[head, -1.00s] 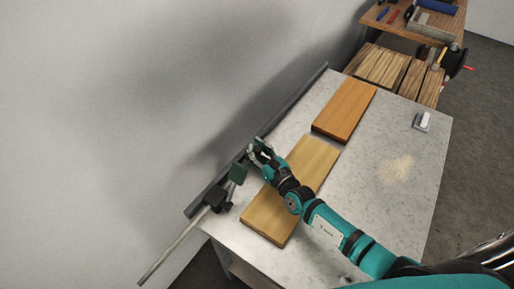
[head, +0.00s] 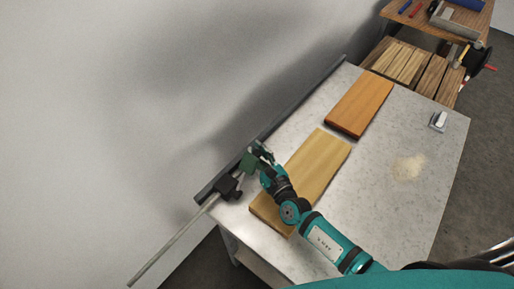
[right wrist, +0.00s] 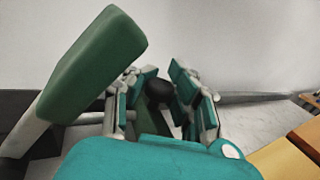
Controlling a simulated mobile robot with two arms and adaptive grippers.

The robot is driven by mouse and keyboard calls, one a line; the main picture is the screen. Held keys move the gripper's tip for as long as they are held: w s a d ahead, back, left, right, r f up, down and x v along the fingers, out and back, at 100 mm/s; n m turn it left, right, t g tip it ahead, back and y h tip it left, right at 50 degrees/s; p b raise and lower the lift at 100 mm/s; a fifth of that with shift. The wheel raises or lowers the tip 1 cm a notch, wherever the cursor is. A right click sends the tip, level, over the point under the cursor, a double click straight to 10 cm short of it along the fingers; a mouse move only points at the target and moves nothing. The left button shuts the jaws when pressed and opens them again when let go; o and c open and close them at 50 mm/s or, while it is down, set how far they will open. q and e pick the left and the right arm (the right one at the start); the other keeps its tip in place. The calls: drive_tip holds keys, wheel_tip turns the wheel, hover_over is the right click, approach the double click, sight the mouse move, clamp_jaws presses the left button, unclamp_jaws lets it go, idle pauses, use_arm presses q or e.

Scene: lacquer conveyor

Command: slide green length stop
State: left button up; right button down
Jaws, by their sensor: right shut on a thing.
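The green length stop (head: 248,163) is a green block on a pale arm, near the left end of the dark rail (head: 290,118) along the table's wall side. A black clamp block (head: 228,188) sits just left of it on the rail. My right gripper (head: 260,151) is at the stop's right side. In the right wrist view the green block (right wrist: 95,65) looms large at the left, and the gripper (right wrist: 160,92) is shut on a dark round part of the stop between its fingers. The fingers partly hide that part. My left gripper is out of view.
A pale board (head: 304,176) lies under my right forearm, and an orange board (head: 360,103) lies beyond it. A small white-handled tool (head: 439,121) and sawdust (head: 409,167) are at the right. A rod (head: 170,243) sticks out past the table's left end.

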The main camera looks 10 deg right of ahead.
drive_tip(key=c, duration=1.6)
unclamp_jaws()
drive_tip(key=shift+s+f, duration=0.3)
drive_tip(key=shift+f, duration=0.1)
drive_tip(key=shift+c, duration=0.2)
drive_tip(key=o, duration=0.6)
drive_tip(key=shift+s+r, duration=0.35)
drive_tip(key=shift+s, duration=0.05)
drive_tip(key=shift+c, duration=0.2)
drive_tip(key=shift+w, duration=0.35)
drive_tip(key=shift+r, duration=0.1)
